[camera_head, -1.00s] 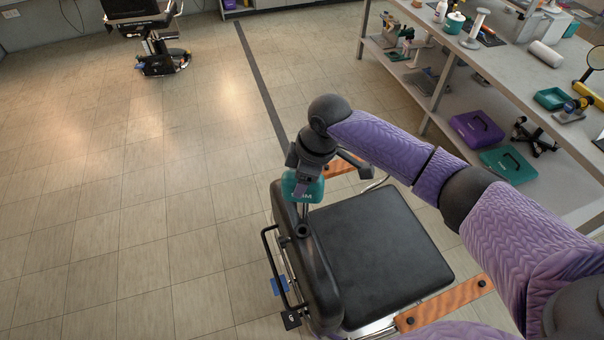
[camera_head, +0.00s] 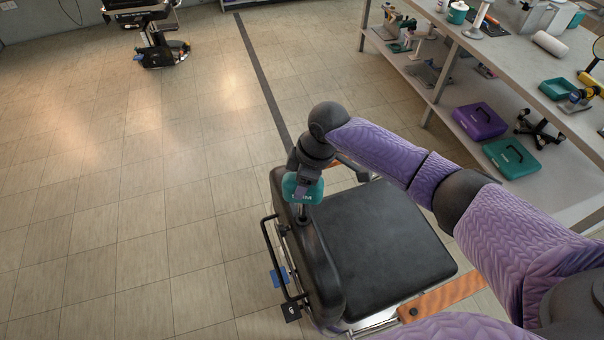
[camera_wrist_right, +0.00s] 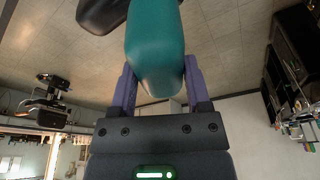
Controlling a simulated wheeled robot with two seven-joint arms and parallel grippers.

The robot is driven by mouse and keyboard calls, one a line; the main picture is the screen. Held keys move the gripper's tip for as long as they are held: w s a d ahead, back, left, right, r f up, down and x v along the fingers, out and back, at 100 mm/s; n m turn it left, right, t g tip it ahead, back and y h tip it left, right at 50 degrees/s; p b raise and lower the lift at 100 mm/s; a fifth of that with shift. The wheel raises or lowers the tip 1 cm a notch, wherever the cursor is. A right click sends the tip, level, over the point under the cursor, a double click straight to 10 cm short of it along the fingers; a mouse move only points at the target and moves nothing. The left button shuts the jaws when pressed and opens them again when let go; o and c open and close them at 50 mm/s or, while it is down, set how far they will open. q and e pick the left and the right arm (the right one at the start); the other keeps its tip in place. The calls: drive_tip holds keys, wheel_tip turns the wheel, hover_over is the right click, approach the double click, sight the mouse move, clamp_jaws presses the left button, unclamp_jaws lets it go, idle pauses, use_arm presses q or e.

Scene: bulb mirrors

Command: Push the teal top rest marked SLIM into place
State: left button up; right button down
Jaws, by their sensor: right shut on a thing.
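The teal top rest (camera_head: 302,191) is marked with white letters, partly covered by my gripper, and sits at the top of the black chair's backrest (camera_head: 318,270). A post runs from its underside down to a dark socket on the backrest's top edge. My right gripper (camera_head: 304,182) comes down from above and is shut on the rest. In the right wrist view the teal rest (camera_wrist_right: 156,48) fills the space between the two purple fingers (camera_wrist_right: 160,88). How deep the post sits is hard to tell. My left gripper is not in view.
The black seat (camera_head: 385,250) lies right of the backrest, with an orange armrest (camera_head: 445,297) at its near side. A metal shelf bench (camera_head: 500,60) holding tools and cases stands at the right.

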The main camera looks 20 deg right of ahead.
idle(0.5)
drive_tip(key=shift+f+b, duration=1.35)
drive_tip(key=shift+f, duration=0.75)
unclamp_jaws()
idle(0.5)
drive_tip(key=p+v, duration=0.2)
drive_tip(key=shift+r+p, duration=0.25)
drive_tip(key=shift+p, duration=0.05)
drive_tip(key=p+v, duration=0.3)
drive_tip(key=p, duration=0.1)
drive_tip(key=shift+d+r, duration=0.15)
drive_tip(key=shift+r, duration=0.2)
drive_tip(key=shift+f, duration=0.1)
